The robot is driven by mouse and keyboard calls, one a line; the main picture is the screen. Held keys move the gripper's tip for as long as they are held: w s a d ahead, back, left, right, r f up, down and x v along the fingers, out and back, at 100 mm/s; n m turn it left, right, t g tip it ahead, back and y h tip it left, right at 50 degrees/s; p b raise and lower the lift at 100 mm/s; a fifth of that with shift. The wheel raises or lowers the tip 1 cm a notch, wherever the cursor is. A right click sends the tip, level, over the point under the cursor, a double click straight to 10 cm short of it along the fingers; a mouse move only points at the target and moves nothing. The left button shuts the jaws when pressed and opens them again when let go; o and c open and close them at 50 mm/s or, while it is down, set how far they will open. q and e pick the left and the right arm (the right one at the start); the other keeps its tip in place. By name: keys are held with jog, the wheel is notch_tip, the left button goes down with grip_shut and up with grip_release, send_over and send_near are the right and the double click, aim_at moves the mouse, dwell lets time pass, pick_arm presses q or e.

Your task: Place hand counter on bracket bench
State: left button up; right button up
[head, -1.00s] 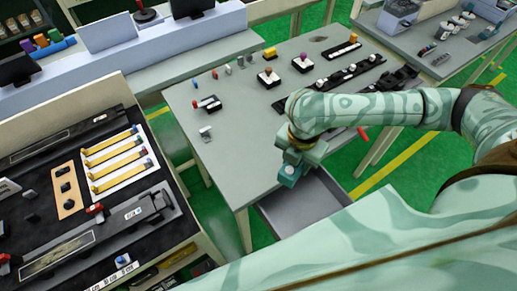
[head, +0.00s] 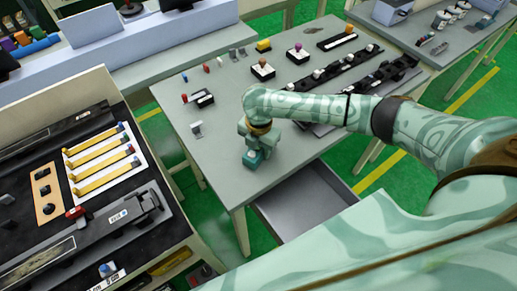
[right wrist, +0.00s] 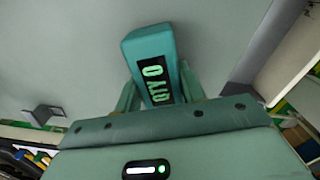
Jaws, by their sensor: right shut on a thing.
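The hand counter is a teal box with a dark display reading "QTY 0" (right wrist: 153,70) in the right wrist view. My right gripper (right wrist: 160,92) is shut on it, with a finger on each side. In the head view the counter (head: 253,160) shows as a small teal block under my right gripper (head: 256,148). It is over the near part of the grey bench (head: 228,188). I cannot tell whether it touches the bench top. My left gripper is not in view.
A small grey bracket (head: 197,129) stands left of my gripper. An open grey drawer (head: 310,205) sticks out below the near edge. The bench top around the counter is clear.

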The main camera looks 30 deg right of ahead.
jog(key=shift+r, duration=0.1)
jog(key=o, duration=1)
jog(key=shift+o, duration=0.2)
notch_tip(320, 180, up, 12)
jog(key=p, duration=0.4)
